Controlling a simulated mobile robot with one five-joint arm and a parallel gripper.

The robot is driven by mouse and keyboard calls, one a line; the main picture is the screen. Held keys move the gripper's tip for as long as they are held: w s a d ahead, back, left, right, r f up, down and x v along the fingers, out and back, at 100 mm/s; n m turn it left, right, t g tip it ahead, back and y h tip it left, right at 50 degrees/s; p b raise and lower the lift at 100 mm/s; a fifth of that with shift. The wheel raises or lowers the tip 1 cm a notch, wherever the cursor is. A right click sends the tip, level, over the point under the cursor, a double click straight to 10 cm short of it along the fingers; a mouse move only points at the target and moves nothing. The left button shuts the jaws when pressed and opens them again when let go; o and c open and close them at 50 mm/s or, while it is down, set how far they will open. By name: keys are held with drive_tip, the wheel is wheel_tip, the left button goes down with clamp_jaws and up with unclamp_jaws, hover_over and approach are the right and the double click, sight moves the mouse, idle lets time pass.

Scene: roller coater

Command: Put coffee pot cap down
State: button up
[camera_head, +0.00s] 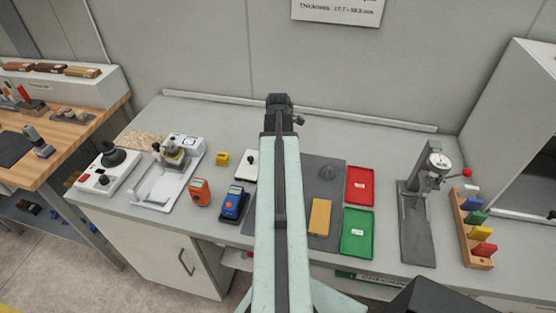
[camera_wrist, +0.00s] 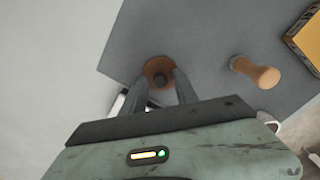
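A round brown piece with a dark knob in its middle, which looks like the coffee pot cap (camera_wrist: 158,66), shows at my fingertips in the wrist view. My gripper (camera_wrist: 161,80) has one grey finger on each side of it. Both tips look close to its edge, but I cannot tell whether they press on it or whether it lies on the grey mat (camera_wrist: 215,45) below. In the head view my arm reaches up the middle, and its end (camera_head: 280,100) hides the fingers and the cap. No coffee pot can be made out for certain.
A yellow-orange block (camera_head: 320,217), a red tray (camera_head: 360,186) and a green tray (camera_head: 357,234) lie right of my arm. A gauge stand (camera_head: 418,200) is farther right.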

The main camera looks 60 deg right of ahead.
drive_tip(key=shift+r, duration=0.15)
wheel_tip(320, 180, up, 12)
drive_tip(key=p, duration=1.2)
drive_tip(key=w+a+m, duration=0.3)
drive_tip(key=w+a, duration=0.6)
drive_tip(key=a, duration=0.4)
drive_tip(key=w+a+m, duration=0.3)
drive_tip(key=w+a, duration=0.7)
drive_tip(key=a, duration=0.3)
drive_tip(key=w+a+m, duration=0.2)
drive_tip(key=a+m, duration=0.4)
drive_tip(key=a, duration=1.8)
drive_tip(key=shift+w+a+m, duration=0.25)
drive_tip(key=shift+w+m, duration=0.05)
